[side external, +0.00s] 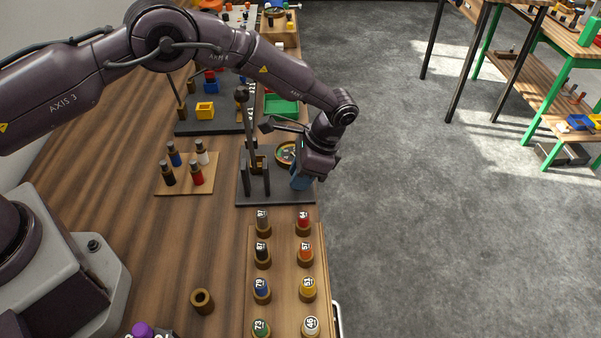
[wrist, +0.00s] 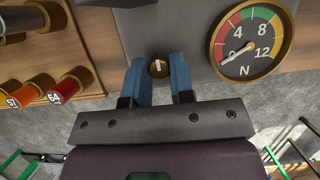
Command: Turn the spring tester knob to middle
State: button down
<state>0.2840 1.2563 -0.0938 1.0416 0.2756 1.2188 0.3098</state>
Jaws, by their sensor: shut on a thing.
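The spring tester (side external: 275,199) is a dark grey base with upright posts, partly covered by my arm in the side view. Its knob (wrist: 159,66) is small and brass-coloured with a pale pointer mark, which lies roughly up and down in the wrist view. Its round brass-rimmed gauge (wrist: 247,43) has red, yellow and green bands, and the needle points near 0. My gripper (wrist: 159,72) has blue fingers that stand on both sides of the knob, shut on it. The blue fingers also show in the side view (side external: 302,178), at the tester's right edge; the knob is hidden there.
A board (side external: 283,285) with several numbered coloured plugs stands in front of the tester. A smaller board (side external: 185,176) with several plugs lies to its left. A loose brown ring (side external: 202,300) sits on the bench. Open floor lies to the right.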

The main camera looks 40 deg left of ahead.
jog(key=shift+d, duration=0.1)
jog(key=c, duration=1)
grip_release()
jog(key=shift+v, duration=6.5)
